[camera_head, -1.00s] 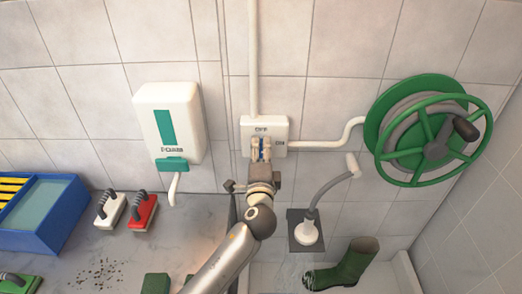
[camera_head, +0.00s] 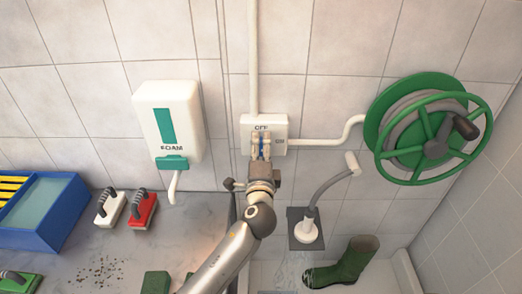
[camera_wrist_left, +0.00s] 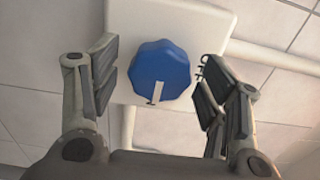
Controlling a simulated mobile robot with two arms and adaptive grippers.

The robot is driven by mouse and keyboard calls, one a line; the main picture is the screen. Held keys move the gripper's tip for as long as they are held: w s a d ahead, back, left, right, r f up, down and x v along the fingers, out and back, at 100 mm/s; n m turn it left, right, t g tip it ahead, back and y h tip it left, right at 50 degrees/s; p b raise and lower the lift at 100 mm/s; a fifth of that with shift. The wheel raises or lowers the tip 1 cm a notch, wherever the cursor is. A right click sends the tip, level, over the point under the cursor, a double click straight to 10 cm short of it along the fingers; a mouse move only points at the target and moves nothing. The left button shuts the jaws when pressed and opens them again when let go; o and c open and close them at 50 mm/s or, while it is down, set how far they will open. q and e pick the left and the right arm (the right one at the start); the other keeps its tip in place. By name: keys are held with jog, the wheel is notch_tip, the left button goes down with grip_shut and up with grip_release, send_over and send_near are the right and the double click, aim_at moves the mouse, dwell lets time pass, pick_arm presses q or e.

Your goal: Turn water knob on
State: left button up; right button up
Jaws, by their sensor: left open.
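The water knob is a blue, scalloped knob (camera_wrist_left: 160,72) on a white wall box (camera_head: 276,123). The box carries the labels OFF at the top and ON at the right. A white pointer mark on the knob shows in the left wrist view. My left gripper (camera_head: 261,148) is in front of the box. In the left wrist view its open fingers (camera_wrist_left: 157,95) stand on either side of the knob, with gaps visible between pads and knob. In the head view the fingers hide most of the knob. My right gripper is not in view.
A white pipe (camera_head: 330,143) leads right to a green hose reel (camera_head: 420,140). A foam dispenser (camera_head: 170,125) hangs at left. Below right are a shower head (camera_head: 308,232) and a green boot (camera_head: 345,262). Brushes (camera_head: 142,210) and a blue tray (camera_head: 60,235) lie left.

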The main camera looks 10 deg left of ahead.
pick_arm(q)
jog(key=s+d, duration=0.2)
jog(key=s, duration=0.9)
jog(key=shift+s+d, duration=0.2)
jog(key=shift+s, duration=0.2)
jog(key=shift+f, duration=0.1)
